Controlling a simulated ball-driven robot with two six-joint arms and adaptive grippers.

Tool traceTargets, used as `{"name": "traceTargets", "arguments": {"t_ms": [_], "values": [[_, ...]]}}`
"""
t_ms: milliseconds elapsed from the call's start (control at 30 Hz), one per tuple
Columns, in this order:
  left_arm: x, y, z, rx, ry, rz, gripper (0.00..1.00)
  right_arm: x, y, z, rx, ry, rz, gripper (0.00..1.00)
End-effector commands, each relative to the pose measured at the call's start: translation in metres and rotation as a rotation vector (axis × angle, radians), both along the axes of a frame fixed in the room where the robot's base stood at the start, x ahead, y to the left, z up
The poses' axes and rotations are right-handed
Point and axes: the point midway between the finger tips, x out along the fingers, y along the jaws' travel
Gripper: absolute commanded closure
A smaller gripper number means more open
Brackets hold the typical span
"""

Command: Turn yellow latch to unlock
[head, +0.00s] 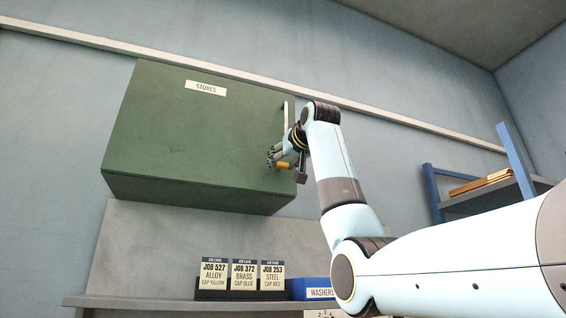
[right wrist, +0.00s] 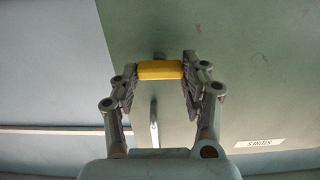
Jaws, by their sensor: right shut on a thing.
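The yellow latch (head: 284,165) is on the right part of the front of the green cabinet (head: 180,135), which bears a STORES label. In the head view my right gripper (head: 275,157) reaches it from the right and partly covers it. In the right wrist view the latch (right wrist: 160,70) lies crosswise between the two fingers of my right gripper (right wrist: 160,78), which are shut on its ends. A short dark stem shows behind the latch at the door. The cabinet door looks closed. My left gripper is in neither view.
A pale vertical handle (head: 285,115) stands on the door just above the latch. Below the cabinet, a shelf (head: 150,302) holds job cards (head: 243,274) and a blue WASHERS bin (head: 312,289). A blue rack (head: 470,198) stands at the right.

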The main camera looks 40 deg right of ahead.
Motion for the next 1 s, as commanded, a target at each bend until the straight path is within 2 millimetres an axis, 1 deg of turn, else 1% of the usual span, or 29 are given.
{"name": "traceTargets", "arguments": {"t_ms": [167, 367, 567, 1000], "values": [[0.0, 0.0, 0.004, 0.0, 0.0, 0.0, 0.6, 0.0, 0.0, 0.001, -0.022, 0.005, 0.0, 0.87], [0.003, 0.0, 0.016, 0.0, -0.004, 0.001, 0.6, 0.0, 0.0, 0.003, -0.108, 0.026, 0.0, 0.87], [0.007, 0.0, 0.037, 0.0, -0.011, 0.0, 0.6, 0.0, 0.001, 0.005, -0.261, 0.064, 0.0, 0.87], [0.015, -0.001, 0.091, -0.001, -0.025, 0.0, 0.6, 0.0, 0.002, 0.005, -0.668, 0.162, 0.001, 0.87]]}}
